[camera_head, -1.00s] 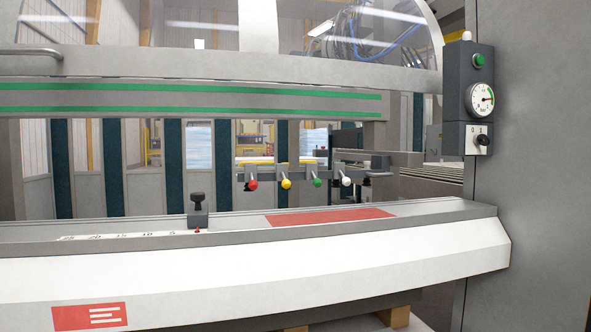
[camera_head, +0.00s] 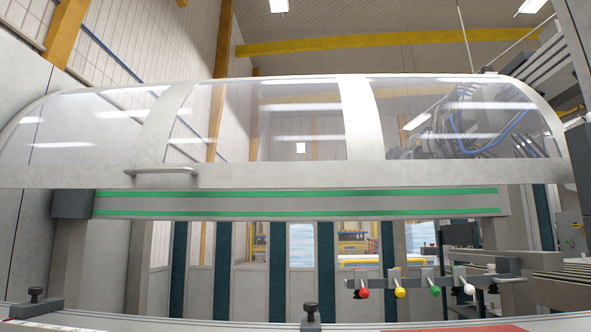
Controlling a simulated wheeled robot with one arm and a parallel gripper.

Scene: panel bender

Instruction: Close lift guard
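The lift guard (camera_head: 280,175) is a clear curved cover in a pale metal frame across the upper part of the panel bender. A horizontal bar handle (camera_head: 161,171) sits on its lower rail, left of the middle. The guard's lower rail hangs just above the grey beam with green stripes (camera_head: 300,202). Below the beam there is an open gap down to the bed at the bottom of the view. My gripper is not in the view.
Red, yellow, green and white knobs hang on a rail (camera_head: 435,280) at the lower right. Black-knobbed stops (camera_head: 311,318) stand on the front bed edge (camera_head: 180,323). A grey panel (camera_head: 22,160) stands at the left.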

